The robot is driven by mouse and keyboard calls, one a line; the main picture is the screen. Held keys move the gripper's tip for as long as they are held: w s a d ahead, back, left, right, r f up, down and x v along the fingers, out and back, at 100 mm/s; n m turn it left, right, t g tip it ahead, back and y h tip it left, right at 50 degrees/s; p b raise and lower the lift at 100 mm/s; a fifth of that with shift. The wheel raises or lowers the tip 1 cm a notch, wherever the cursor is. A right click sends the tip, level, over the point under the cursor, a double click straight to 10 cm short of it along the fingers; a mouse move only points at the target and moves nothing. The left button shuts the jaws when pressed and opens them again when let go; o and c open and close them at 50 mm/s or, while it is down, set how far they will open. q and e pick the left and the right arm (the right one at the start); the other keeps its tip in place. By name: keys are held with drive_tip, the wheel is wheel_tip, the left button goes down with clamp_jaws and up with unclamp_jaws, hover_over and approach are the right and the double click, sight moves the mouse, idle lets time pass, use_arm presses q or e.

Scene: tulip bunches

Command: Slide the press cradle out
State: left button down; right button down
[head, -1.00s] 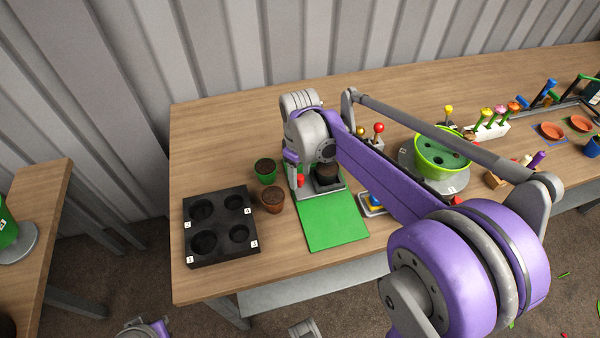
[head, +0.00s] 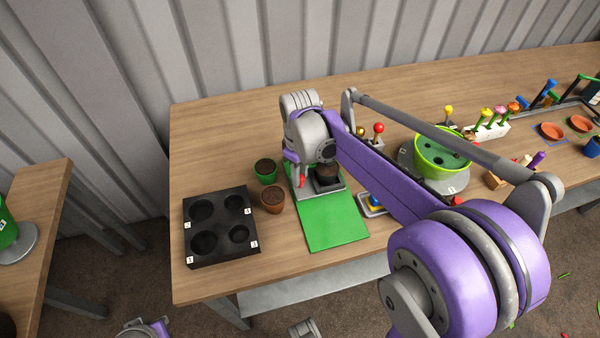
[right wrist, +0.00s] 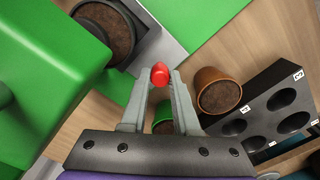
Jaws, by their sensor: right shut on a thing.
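My right gripper (head: 302,184) is at the press, left of the soil-filled pot, and is shut on a small red knob. In the right wrist view the fingertips (right wrist: 160,80) close around this red knob (right wrist: 160,72). The dark press cradle (head: 328,186) carries a brown, soil-filled pot (head: 327,173) at the back of the green mat (head: 334,226). My right wrist and forearm hide much of the press. In the right wrist view the pot (right wrist: 104,32) is at upper left, partly behind a green block (right wrist: 50,70).
A green pot (head: 266,178) and a terracotta pot (head: 273,208) stand close to the left of the press. A black tray (head: 215,258) with several round holes is farther left. A lime green bowl (head: 440,178) stands to the right. The mat in front is clear.

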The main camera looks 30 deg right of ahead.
drive_tip(key=shift+s, duration=0.1)
idle(0.7)
drive_tip(key=s+a, duration=0.1)
drive_tip(key=s, duration=0.3)
drive_tip(key=s+a+p, duration=0.1)
drive_tip(key=s, duration=0.3)
drive_tip(key=s+a+p, duration=0.1)
drive_tip(key=s, duration=0.3)
drive_tip(key=c, duration=0.7)
unclamp_jaws()
drive_tip(key=shift+o, duration=0.2)
wheel_tip(320, 180, up, 11)
drive_tip(key=p, duration=0.1)
drive_tip(key=shift+p, duration=0.3)
drive_tip(key=shift+f, duration=0.1)
